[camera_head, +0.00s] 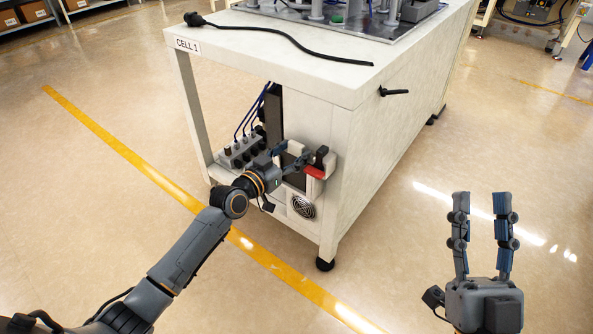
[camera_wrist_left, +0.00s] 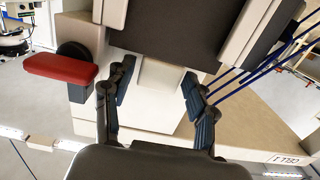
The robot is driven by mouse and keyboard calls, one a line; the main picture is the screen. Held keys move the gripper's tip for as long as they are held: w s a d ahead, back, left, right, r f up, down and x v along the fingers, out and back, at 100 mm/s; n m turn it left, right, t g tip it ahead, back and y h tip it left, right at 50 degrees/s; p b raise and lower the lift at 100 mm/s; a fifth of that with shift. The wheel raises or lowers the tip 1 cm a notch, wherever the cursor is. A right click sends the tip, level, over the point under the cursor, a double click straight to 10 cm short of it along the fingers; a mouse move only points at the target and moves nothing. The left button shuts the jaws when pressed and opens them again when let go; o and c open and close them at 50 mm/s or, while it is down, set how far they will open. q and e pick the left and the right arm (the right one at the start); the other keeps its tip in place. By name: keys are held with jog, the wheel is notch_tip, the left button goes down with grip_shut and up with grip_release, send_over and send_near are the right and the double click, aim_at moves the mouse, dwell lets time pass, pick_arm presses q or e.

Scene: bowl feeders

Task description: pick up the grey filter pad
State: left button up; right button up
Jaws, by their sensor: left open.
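A dark grey flat panel (camera_wrist_left: 180,28), which looks like the grey filter pad, sits between two pale rails in the left wrist view. In the head view it is mostly hidden by my left gripper (camera_head: 290,156), at the cabinet's front face. My left gripper, also in the left wrist view (camera_wrist_left: 157,72), is open and empty. Its fingertips point at the panel's near edge, with a pale block (camera_wrist_left: 158,78) behind the gap. I cannot tell whether they touch anything. My right gripper (camera_head: 481,198) is open and empty, over the floor at the right.
A red handle (camera_head: 314,172) on a black knob sticks out beside my left gripper; it also shows in the left wrist view (camera_wrist_left: 60,68). A round fan grille (camera_head: 303,206) is below. Blue cables (camera_head: 245,122) run to a connector block at left. A black cable lies on the white bench (camera_head: 345,85).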

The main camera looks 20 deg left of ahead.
pick_arm(q)
jog(key=shift+x, duration=1.05)
pick_arm(e)
jog(key=shift+s+d+r+t+y, duration=0.1)
jog(key=shift+s+r+t+y, duration=0.4)
jog(key=shift+s+r+t, duration=0.55)
pick_arm(q)
jog(key=c, duration=1)
jog(key=shift+c, duration=0.3)
pick_arm(e)
jog(key=shift+g, duration=0.25)
